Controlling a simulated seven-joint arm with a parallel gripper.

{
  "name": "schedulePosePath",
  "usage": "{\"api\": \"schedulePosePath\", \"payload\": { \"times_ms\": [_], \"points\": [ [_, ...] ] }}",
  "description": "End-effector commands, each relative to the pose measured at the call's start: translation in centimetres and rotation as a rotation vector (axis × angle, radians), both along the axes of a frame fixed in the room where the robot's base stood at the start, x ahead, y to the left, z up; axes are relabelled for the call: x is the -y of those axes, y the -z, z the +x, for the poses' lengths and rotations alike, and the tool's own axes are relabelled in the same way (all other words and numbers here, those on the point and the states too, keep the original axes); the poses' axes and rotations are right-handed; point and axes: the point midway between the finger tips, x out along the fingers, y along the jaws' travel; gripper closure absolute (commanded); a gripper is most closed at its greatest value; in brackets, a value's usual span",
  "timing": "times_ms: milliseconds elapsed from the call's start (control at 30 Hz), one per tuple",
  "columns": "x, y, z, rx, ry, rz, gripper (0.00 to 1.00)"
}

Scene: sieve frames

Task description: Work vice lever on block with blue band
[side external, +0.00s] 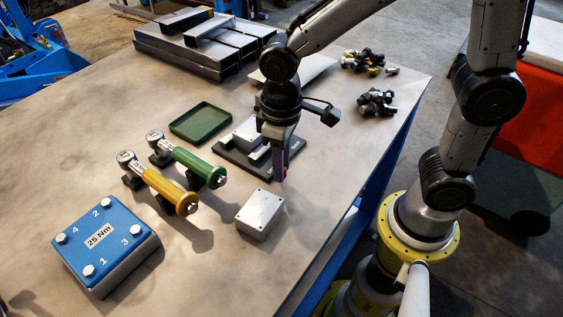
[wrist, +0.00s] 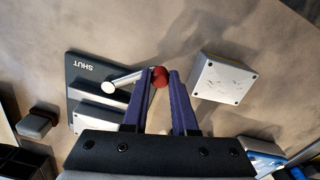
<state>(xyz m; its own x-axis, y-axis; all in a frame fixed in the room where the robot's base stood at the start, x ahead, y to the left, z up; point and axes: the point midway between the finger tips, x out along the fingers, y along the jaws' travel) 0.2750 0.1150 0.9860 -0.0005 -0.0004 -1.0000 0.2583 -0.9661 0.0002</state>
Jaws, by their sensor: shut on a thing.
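The vice is a dark base plate (side external: 229,159) with grey metal jaw blocks; in the wrist view its plate (wrist: 84,68) carries the word SHUT. Its lever (wrist: 126,81) is a pale metal bar with a red ball knob (wrist: 160,78). My gripper (side external: 279,178) has purple fingers and is at the lever end of the vice. In the wrist view, my gripper (wrist: 164,74) is shut on the red knob. A loose grey metal block (side external: 260,214) stands apart, in front of the vice; it also shows in the wrist view (wrist: 225,78). I see no blue band on it.
Two tools, one yellow-handled (side external: 165,188) and one green-handled (side external: 197,165), lie left of the vice. A blue box marked 25 Nm (side external: 106,243) is at front left. A green tray (side external: 200,108) and steel sections (side external: 205,62) lie behind. Bare table surrounds the loose block.

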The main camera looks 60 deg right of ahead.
Motion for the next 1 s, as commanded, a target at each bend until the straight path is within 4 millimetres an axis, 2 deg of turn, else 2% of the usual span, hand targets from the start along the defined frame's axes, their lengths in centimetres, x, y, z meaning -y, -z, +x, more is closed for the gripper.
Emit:
{"api": "schedulePosePath", "payload": {
  "times_ms": [467, 667, 1000],
  "points": [
    [0.3, -0.1, -0.4, 0.002, -0.058, 0.001, 1.00],
    [1.2, -0.1, -1.1, 0.004, -0.182, 0.001, 1.00],
    [3.5, -0.1, -2.4, 0.004, -0.493, 0.000, 1.00]
  ]
}}
